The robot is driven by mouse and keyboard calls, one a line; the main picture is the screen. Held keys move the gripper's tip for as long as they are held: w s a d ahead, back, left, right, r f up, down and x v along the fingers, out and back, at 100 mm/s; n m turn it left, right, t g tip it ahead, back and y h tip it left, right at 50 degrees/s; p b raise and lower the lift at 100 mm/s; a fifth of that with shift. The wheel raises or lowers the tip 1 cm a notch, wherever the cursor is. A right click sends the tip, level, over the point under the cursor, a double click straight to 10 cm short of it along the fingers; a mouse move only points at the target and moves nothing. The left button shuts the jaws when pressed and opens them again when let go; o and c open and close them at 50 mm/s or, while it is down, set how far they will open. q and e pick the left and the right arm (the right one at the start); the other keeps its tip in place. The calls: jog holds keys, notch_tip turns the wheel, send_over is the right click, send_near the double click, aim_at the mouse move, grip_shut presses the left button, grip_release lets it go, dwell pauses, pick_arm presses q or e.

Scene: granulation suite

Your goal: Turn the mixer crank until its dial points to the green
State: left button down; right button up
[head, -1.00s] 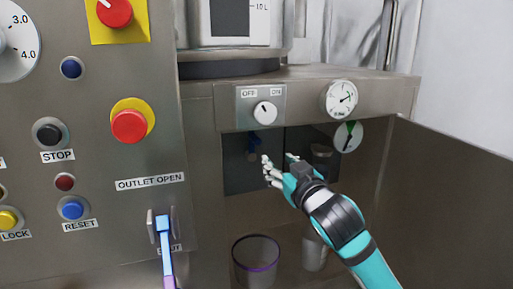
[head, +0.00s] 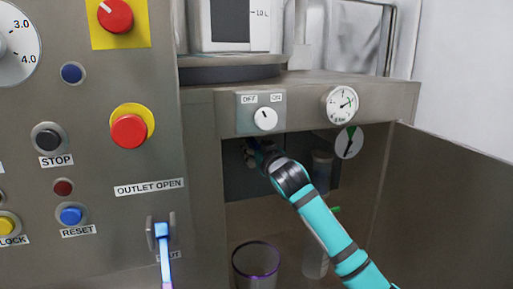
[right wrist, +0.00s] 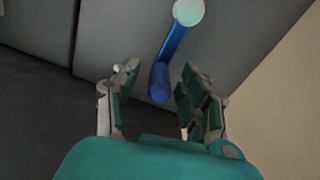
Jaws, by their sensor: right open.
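The blue crank (right wrist: 174,50) shows in the right wrist view as an angled bar with a pale round cap at its upper end. Its lower blue end lies between the two open fingers of my right gripper (right wrist: 159,78), with a gap on each side. In the head view my right gripper (head: 254,158) is inside the dark recess under the OFF/ON switch, and hides most of the crank. The white dial (head: 349,143) with a green sector at its top is right of the recess. Its dark pointer seems to aim down, away from the green. My left gripper is out of view.
The OFF/ON switch (head: 265,119) is just above my right gripper. A clear cup (head: 256,266) and a clear cylinder (head: 316,256) stand below. A panel (head: 455,190) bounds the right side.

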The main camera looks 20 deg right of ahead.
grip_shut()
dwell(0.3)
jog(key=shift+w, duration=0.1)
